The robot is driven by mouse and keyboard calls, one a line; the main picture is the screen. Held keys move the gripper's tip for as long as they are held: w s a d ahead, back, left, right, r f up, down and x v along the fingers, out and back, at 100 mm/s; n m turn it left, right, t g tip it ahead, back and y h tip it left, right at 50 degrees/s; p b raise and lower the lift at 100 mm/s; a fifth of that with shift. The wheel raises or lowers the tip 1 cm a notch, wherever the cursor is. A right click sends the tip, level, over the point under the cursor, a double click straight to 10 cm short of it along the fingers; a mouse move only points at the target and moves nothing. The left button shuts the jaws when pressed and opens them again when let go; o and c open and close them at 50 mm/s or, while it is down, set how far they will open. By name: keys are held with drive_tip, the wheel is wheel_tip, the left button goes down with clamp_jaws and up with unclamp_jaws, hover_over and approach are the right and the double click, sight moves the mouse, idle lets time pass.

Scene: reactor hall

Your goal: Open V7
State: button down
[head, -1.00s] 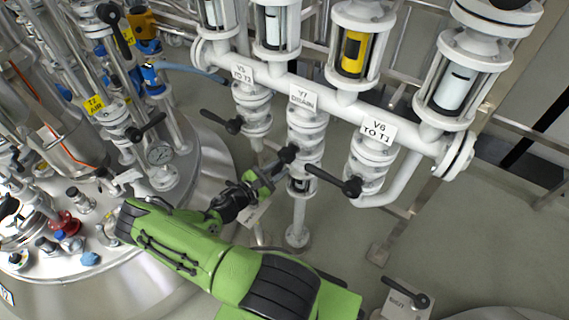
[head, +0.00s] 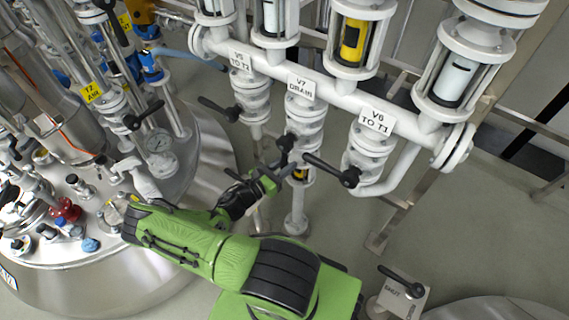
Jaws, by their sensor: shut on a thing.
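The V7 valve (head: 304,120) is the middle white valve under the manifold, with a sign reading "V7 DRAIN" (head: 303,87). Its black handle (head: 286,143) has its hub at the front of the valve, and the lever runs down toward my gripper. My gripper (head: 279,172) is at the end of the green arm, shut on the V7 handle; the jaws partly hide the lever. A patch of yellow (head: 299,174) shows in the short section just below the valve, partly behind my gripper.
Valve V5 (head: 250,95) is to the left, its black lever (head: 218,108) pointing left. Valve V6 (head: 363,160) is close on the right, its black lever (head: 330,170) reaching toward V7. A shiny tank (head: 205,165) stands left.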

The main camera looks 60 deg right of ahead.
drive_tip(key=shift+s+f, duration=0.1)
drive_tip(key=shift+s, duration=0.05)
drive_tip(key=c, duration=1)
unclamp_jaws()
drive_tip(key=shift+a, duration=0.1)
drive_tip(key=p+v, duration=0.1)
drive_tip(key=v, duration=1.4)
drive_tip(key=shift+w+a, duration=0.25)
drive_tip(key=shift+a, duration=0.05)
